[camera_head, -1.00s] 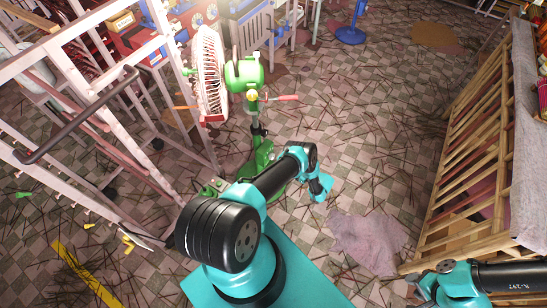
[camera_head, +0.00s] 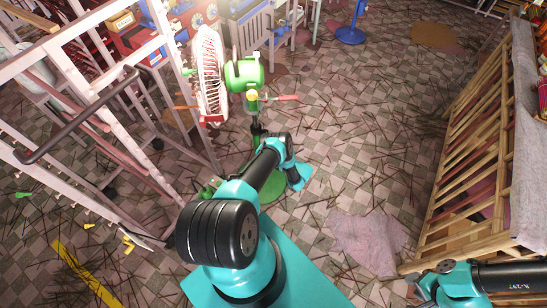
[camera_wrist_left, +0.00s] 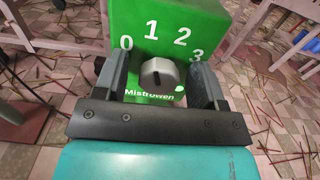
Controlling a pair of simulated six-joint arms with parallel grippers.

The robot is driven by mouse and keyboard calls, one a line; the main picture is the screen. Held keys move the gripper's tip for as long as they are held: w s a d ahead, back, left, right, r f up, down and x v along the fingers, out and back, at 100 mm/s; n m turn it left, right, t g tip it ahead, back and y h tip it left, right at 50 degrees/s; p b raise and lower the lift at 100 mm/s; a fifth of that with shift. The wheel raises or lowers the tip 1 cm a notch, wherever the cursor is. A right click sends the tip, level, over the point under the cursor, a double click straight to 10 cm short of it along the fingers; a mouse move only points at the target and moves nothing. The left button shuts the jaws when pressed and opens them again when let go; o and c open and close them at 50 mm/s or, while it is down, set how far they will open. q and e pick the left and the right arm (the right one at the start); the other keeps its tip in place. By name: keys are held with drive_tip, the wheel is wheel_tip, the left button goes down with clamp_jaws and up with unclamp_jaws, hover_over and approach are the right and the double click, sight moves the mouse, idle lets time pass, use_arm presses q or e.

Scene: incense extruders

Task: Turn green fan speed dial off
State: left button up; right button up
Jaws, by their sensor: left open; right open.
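The grey round dial (camera_wrist_left: 159,76) sits on the green fan box (camera_wrist_left: 205,15) in the left wrist view, with white numbers 0, 1, 2 and 3 around it. Its dark pointer mark is slanted; I cannot tell which number it points to. My left gripper (camera_wrist_left: 156,72) is open, one finger on each side of the dial, with gaps visible. In the head view, the green fan (camera_head: 243,74) stands beyond my left arm, which hides the dial and the left gripper. My right gripper (camera_head: 411,279) is open, small and partly cut off at the bottom right, far from the fan.
A pale metal rack (camera_head: 100,100) stands left of the fan. A wooden slatted frame (camera_head: 470,150) lines the right side. A pinkish cloth (camera_head: 368,243) lies on the checkered floor, which has scattered incense sticks. Open floor lies right of the fan.

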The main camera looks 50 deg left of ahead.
use_arm(q)
drive_tip(key=c, duration=0.9)
drive_tip(key=shift+n, duration=0.3)
drive_tip(key=shift+s+d+f+n, duration=0.1)
drive_tip(key=shift+s+n, duration=0.05)
drive_tip(key=shift+n, duration=3.55)
drive_tip(key=o, duration=0.9)
